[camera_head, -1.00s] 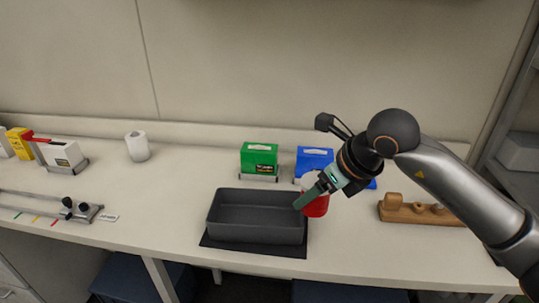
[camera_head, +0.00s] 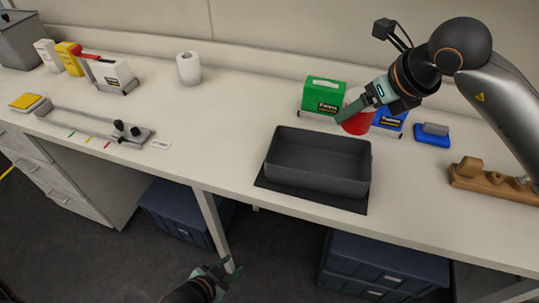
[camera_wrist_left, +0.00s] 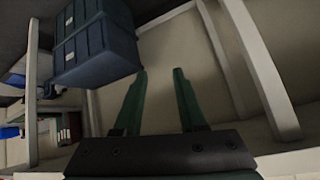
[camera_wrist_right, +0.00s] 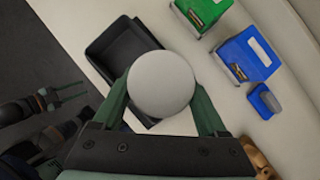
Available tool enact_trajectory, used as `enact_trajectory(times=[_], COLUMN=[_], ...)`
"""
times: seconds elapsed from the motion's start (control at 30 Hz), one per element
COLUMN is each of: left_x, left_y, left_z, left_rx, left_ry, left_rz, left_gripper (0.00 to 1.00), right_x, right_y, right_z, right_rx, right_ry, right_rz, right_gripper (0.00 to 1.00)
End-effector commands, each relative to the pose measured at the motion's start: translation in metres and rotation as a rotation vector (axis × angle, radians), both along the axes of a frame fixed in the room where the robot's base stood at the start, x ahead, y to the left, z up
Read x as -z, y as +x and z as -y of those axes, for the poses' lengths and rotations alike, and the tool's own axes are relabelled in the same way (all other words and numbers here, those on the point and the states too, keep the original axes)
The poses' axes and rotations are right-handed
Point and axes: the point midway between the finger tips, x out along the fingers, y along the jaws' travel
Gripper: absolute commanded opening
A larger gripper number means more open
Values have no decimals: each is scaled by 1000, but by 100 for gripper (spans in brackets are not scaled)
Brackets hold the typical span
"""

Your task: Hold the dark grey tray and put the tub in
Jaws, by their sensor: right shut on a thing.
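The dark grey tray (camera_head: 310,185) sits empty on a black mat (camera_head: 290,195) near the bench's front edge; it also shows in the right wrist view (camera_wrist_right: 97,50). The tub, red with a white lid (camera_head: 357,122), is in my right gripper (camera_head: 355,112), by the tray's back right corner in the head view. Its round white top (camera_wrist_right: 162,83) fills the space between the fingers in the right wrist view and hides part of the tray. My left gripper (camera_head: 222,272) is open and empty, low in front of the bench; its parted fingers show in its wrist view (camera_wrist_left: 160,100).
A green box (camera_head: 322,95) and a partly hidden blue box (camera_head: 393,118) stand behind the tray.

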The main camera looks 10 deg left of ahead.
Motion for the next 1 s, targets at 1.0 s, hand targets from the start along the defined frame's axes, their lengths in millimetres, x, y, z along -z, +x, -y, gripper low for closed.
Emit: enact_trajectory(times=[1.0], left_x=[-218], left_y=[99], left_z=[-42], left_rx=[1034], left_ry=[1920], left_rz=[148], left_gripper=[40], right_x=[0], right_y=[0], right_z=[0], right_rx=[0], right_ry=[1], right_rz=[1], right_gripper=[14])
